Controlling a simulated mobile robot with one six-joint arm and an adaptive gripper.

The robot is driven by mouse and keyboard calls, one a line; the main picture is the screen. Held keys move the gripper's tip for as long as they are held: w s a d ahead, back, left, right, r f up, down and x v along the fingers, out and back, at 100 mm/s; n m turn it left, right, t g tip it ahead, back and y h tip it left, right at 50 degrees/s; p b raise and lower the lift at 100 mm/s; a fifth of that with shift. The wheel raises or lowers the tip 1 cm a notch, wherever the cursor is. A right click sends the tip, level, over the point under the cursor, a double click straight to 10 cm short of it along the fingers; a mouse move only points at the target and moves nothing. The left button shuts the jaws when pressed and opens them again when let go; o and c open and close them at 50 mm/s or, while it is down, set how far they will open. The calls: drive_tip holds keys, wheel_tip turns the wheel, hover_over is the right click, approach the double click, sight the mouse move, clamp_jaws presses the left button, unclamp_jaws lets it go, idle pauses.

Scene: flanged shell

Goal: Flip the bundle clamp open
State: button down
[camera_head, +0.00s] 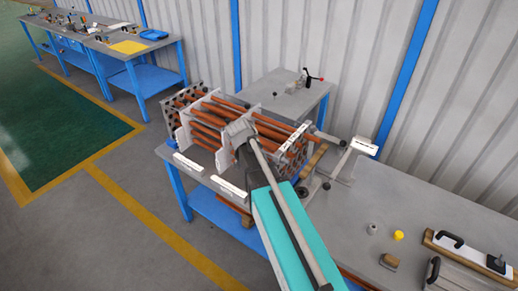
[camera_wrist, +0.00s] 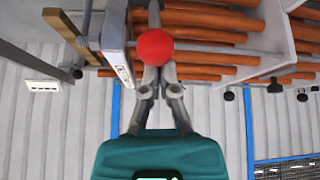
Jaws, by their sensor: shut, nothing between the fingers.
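A round red knob (camera_wrist: 155,47) shows in the wrist view at the end of a grey rod, beside the bundle of orange-brown tubes (camera_wrist: 210,36). I take it for the bundle clamp's handle; the clamp body is not clear. My gripper (camera_wrist: 158,72) is shut and empty, its grey fingers converging right at the knob, which covers their tips. I cannot tell whether they touch it. In the head view my gripper (camera_head: 238,130) is over the middle of the tube bundle (camera_head: 208,121), and my arm hides part of the bundle and any knob there.
White upright plates (camera_head: 184,137) hold the tubes on a workbench (camera_head: 425,195). A white-topped bracket (camera_head: 362,146) stands right of the bundle. A yellow cap (camera_head: 398,235) and small parts lie at the right.

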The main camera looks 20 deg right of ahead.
drive_tip(key=shift+s+a+r, duration=0.1)
drive_tip(key=s+a+f+p+v, duration=0.1)
drive_tip(key=p+v, duration=0.6)
drive_tip(key=v, duration=0.2)
drive_tip(key=shift+a+r, duration=0.2)
drive_tip(key=shift+a, duration=0.1)
idle(0.4)
idle(0.4)
drive_tip(key=s+a+f+n+g+y+b, duration=0.2)
drive_tip(key=s+f+n+g+y+b, duration=0.2)
drive_tip(key=s+f+n+b, duration=0.5)
drive_tip(key=s+f+y+b, duration=0.1)
drive_tip(key=s+f+b, duration=0.1)
drive_tip(key=s+f, duration=0.3)
drive_tip(key=shift+s+a+f, duration=0.2)
drive_tip(key=shift+a, duration=0.05)
